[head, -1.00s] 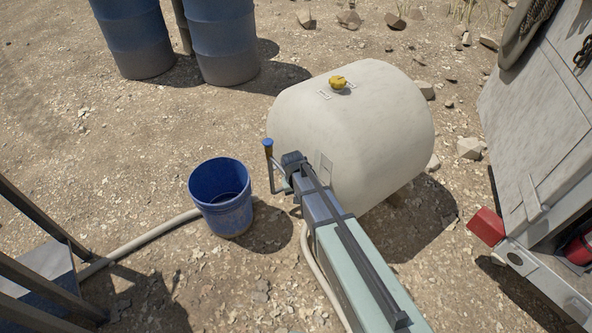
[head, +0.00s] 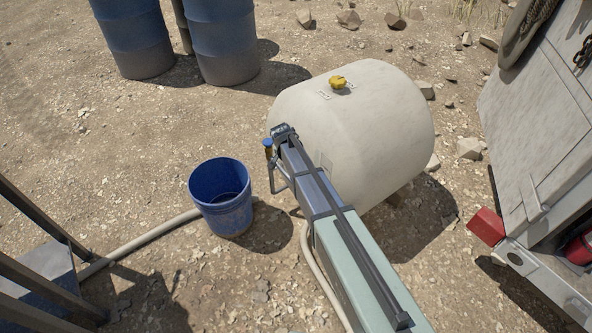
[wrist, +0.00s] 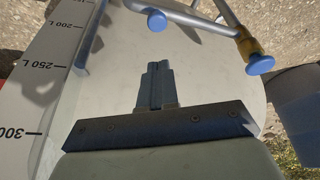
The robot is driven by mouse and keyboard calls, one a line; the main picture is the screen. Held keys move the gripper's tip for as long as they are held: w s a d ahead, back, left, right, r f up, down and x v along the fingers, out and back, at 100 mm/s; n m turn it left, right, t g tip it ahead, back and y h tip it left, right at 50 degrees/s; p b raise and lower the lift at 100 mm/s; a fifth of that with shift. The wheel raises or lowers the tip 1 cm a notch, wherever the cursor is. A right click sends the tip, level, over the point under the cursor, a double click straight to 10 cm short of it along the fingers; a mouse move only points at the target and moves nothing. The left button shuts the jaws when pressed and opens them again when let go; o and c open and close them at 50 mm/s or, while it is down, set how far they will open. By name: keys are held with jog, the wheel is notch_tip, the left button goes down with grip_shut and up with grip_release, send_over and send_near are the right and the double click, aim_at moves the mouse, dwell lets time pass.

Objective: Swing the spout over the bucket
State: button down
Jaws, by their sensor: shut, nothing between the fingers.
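The white tank (head: 390,140) lies on the ground in the head view. The blue bucket (head: 220,205) stands upright on the ground left of it, apart from it. The spout (head: 268,150), with a brass-coloured part and blue end, shows just left of my arm, which hides part of the fittings. My gripper (head: 281,130) is at the tank's left end. In the wrist view my gripper (wrist: 157,72) is shut and empty over the tank's white face. The spout's blue-ended part (wrist: 246,47) is to its right, apart from the fingers. A blue knob (wrist: 157,20) shows above them.
A pale hose (head: 150,233) runs along the ground behind the bucket. Blue drums (head: 222,45) stand at the back left. A metal frame (head: 40,250) is at the left edge and a vehicle body (head: 545,130) at the right. Open gravel lies between bucket and drums.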

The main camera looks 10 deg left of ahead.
jog(key=shift+f, duration=0.1)
jog(key=x, duration=0.9)
jog(key=shift+f, duration=0.35)
jog(key=shift+w, duration=0.1)
